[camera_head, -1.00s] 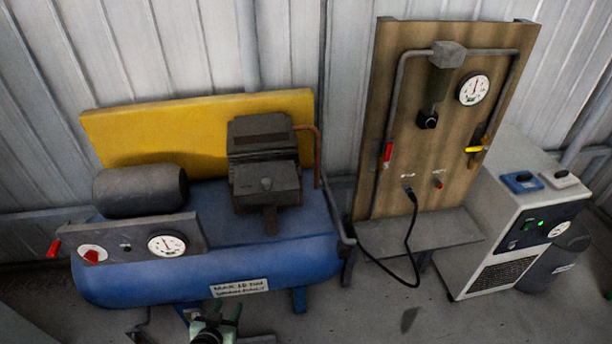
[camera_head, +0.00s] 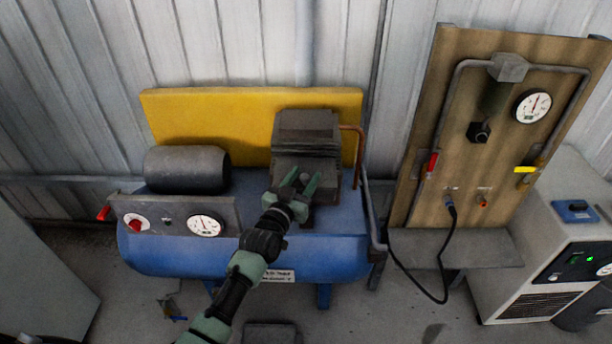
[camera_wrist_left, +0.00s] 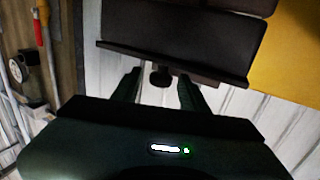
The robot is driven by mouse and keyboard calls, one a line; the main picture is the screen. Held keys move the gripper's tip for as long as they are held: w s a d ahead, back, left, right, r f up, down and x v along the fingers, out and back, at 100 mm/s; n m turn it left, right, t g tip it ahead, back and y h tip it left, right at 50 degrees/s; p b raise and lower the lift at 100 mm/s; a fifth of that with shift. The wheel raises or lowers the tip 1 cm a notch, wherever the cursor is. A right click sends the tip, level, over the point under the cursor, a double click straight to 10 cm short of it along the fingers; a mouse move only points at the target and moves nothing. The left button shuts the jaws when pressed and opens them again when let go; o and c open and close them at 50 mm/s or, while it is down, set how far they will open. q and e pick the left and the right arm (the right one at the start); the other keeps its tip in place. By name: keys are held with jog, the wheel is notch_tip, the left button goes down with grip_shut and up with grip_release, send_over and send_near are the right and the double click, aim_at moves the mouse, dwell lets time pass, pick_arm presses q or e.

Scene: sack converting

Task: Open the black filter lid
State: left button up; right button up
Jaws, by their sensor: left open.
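The black filter housing (camera_head: 307,128) stands on the blue compressor tank, in front of the yellow panel. Its lid looks closed, though my gripper covers part of the lower front. In the left wrist view the dark housing (camera_wrist_left: 180,22) fills the top, with a flat ledge along its edge. A small dark knob (camera_wrist_left: 160,78) sticks out from the ledge, between my fingers. My left gripper (camera_head: 298,184) is open and empty in front of the housing; its two green fingers also show in the wrist view (camera_wrist_left: 157,88). Contact with the knob cannot be made out. My right gripper is out of view.
The blue tank (camera_head: 165,255) carries a motor cylinder (camera_head: 187,170) and a gauge panel (camera_head: 170,215) on the left. A copper pipe (camera_head: 360,155) runs close to the housing's right side. A wooden gauge board (camera_head: 450,130) and a white dryer unit (camera_head: 540,270) stand at right.

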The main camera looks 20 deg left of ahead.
pick_arm(q)
jog(key=shift+w, duration=0.4)
grip_shut()
dwell(1.2)
